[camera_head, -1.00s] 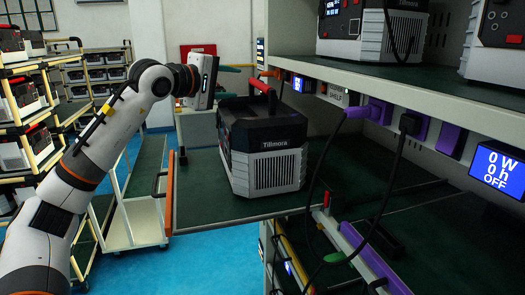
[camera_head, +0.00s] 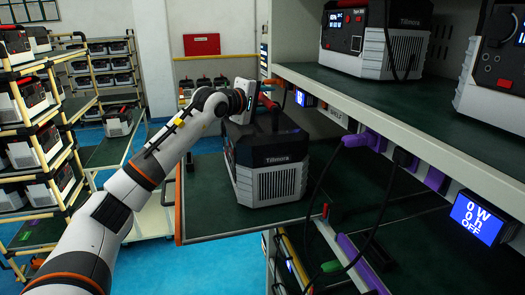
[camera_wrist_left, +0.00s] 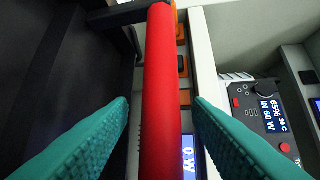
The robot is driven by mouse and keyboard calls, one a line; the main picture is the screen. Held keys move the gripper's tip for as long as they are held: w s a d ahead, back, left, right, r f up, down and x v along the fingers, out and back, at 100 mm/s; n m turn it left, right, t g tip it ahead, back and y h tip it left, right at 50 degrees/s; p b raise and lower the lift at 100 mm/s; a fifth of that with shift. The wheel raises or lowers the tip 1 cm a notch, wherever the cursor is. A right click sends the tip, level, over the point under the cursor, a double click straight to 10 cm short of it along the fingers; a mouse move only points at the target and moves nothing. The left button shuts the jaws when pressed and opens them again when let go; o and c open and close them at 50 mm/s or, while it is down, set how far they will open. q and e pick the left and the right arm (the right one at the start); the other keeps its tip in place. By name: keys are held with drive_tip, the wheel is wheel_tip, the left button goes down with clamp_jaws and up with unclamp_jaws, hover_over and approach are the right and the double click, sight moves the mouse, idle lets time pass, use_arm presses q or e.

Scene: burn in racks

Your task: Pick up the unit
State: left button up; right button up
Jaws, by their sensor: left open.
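The unit (camera_head: 268,170) is a black and white box marked Tillmora, upright on the green pull-out shelf (camera_head: 210,215) in the head view. Its handle has a red grip, which runs lengthwise up the middle of the left wrist view (camera_wrist_left: 161,80). My left gripper (camera_wrist_left: 160,112) is open, with one teal finger on each side of the red grip and visible gaps between. In the head view my left wrist is at the unit's top, and the fingers are mostly hidden there. My right gripper is not in view.
A second unit (camera_head: 376,38) stands on the upper shelf (camera_head: 400,110), above and right. Cables hang from purple plugs (camera_head: 362,139) in front of the lower bay. A display (camera_head: 477,219) reads OFF. Yellow-framed racks (camera_head: 60,125) stand at left.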

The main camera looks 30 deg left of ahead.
use_arm(q)
drive_tip(key=shift+s, duration=0.15)
drive_tip(key=c, duration=0.5)
clamp_jaws()
idle(0.7)
drive_tip(key=shift+r, duration=0.55)
drive_tip(key=shift+a+f, duration=0.1)
drive_tip(key=shift+a, duration=0.05)
